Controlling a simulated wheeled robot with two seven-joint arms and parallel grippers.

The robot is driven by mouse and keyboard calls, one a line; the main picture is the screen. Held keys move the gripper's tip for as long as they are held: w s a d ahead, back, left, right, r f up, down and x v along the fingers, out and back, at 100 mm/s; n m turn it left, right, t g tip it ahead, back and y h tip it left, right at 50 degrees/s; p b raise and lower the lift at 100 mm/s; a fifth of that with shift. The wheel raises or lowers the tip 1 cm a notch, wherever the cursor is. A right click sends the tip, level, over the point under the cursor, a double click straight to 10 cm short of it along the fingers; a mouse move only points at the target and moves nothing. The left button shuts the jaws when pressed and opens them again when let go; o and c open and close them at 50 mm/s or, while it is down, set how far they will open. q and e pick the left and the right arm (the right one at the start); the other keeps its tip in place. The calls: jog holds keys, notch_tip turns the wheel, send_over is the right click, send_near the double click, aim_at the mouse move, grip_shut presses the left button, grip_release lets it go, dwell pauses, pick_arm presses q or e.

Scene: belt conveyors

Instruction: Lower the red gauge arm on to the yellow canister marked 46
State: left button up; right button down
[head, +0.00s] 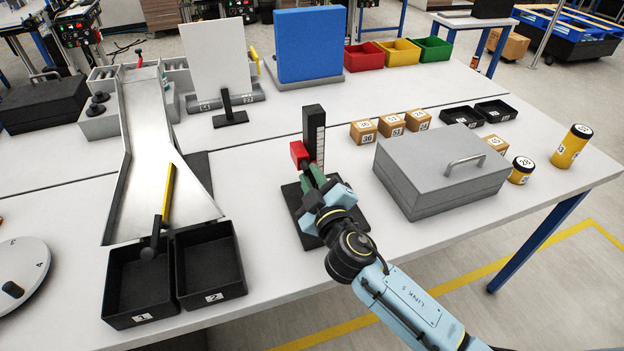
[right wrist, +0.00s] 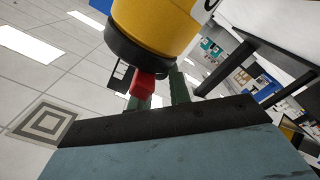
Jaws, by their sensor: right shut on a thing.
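The black gauge post (head: 314,133) with a white scale stands upright on a dark base (head: 291,195). The red gauge arm (head: 299,153) is at its left side, partway up. My right gripper (head: 312,174) reaches in from the front and is shut on the red arm; the arm also shows between the green fingers in the right wrist view (right wrist: 143,86). In that view a yellow canister (right wrist: 155,22) with a black end is close to the red arm. I cannot tell whether they touch. Its number is not readable, and my gripper seems to hide it in the head view. My left gripper is not in view.
A grey lidded box (head: 440,175) stands right of the gauge, with small numbered cartons (head: 390,125) behind it. Two other yellow canisters (head: 520,171) (head: 572,146) stand further right. Black bins (head: 209,262) and a metal chute (head: 150,140) are left.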

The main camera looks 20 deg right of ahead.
jog(key=shift+s+f, duration=0.1)
jog(key=shift+f, duration=0.25)
jog(key=c, duration=1.6)
grip_release()
jog(key=o, duration=0.3)
jog(key=shift+r, duration=0.1)
jog(key=s+b, duration=0.2)
jog(key=s, duration=1.1)
jog(key=shift+s+d, duration=0.15)
jog(key=shift+d, duration=0.1)
